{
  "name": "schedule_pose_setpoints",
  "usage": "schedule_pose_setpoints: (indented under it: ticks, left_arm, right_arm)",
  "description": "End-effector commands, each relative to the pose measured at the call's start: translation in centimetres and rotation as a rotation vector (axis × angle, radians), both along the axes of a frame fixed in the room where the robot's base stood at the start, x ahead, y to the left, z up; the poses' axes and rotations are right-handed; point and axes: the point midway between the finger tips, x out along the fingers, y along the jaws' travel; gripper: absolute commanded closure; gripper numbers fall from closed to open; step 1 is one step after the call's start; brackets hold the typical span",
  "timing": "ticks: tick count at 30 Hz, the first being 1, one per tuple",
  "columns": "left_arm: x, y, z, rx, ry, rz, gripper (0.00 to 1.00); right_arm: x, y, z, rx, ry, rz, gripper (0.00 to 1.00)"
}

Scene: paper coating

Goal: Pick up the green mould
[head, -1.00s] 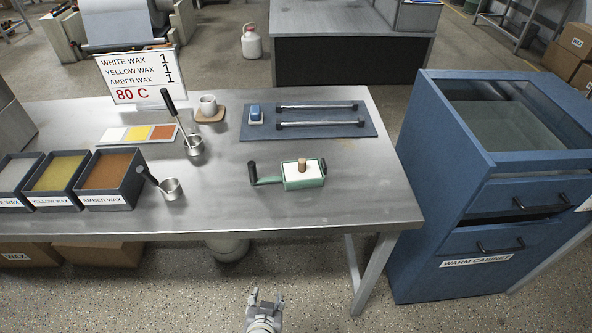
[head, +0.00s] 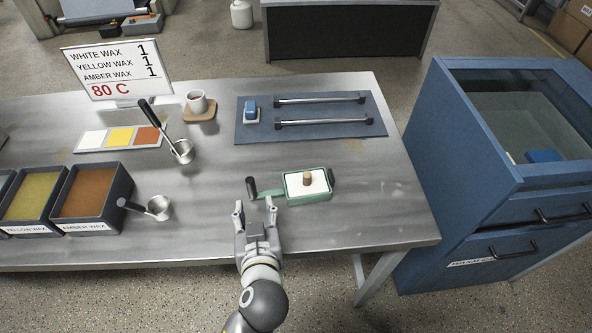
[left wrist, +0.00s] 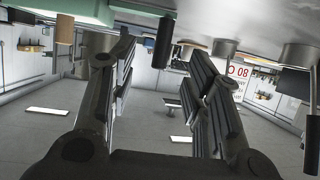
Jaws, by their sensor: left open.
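The green mould (head: 311,199) sits on the metal table, filled with white and with a wooden peg (head: 308,178) standing in its middle. A green arm runs left from it to an upright black handle (head: 251,187). My left gripper (head: 255,210) is open and empty at the table's front edge, just in front of the handle and left of the mould's body. In the left wrist view, which looks upside down, the open left gripper (left wrist: 160,58) shows with the mould's green side (left wrist: 85,8) at the top left and the black handle (left wrist: 164,42) between the fingers' directions. My right gripper is not in view.
A blue mat (head: 355,140) with two metal bars lies behind the mould. A small metal ladle (head: 159,208) and wax trays (head: 92,222) are to the left. The blue warm cabinet (head: 440,165) stands right of the table. The table right of the mould is clear.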

Motion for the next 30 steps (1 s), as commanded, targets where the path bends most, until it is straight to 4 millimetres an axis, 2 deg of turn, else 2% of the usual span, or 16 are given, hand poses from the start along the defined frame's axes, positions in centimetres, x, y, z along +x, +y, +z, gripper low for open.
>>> schedule_pose_setpoints:
  ticks: [5,10,14,17,24,30]
  left_arm:
    - [2.2,0.3,-0.6,0.004,-0.003,0.002,0.56]
    - [4.3,0.5,-1.6,0.003,-0.002,0.000,0.56]
    - [5.0,0.6,-2.0,0.001,-0.001,0.001,0.56]
    - [5.6,0.7,-2.0,0.004,-0.001,0.001,0.56]
    - [8.4,1.4,-2.8,0.005,-0.001,0.000,0.56]
    - [9.8,1.4,-3.6,0.001,0.001,0.000,0.56]
  right_arm:
    - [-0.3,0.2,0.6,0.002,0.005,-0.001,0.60]
    - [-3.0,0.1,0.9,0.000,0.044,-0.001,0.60]
    - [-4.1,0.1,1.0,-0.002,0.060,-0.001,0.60]
    - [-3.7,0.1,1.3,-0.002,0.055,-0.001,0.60]
    - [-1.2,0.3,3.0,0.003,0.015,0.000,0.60]
    - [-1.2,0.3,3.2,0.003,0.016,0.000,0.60]
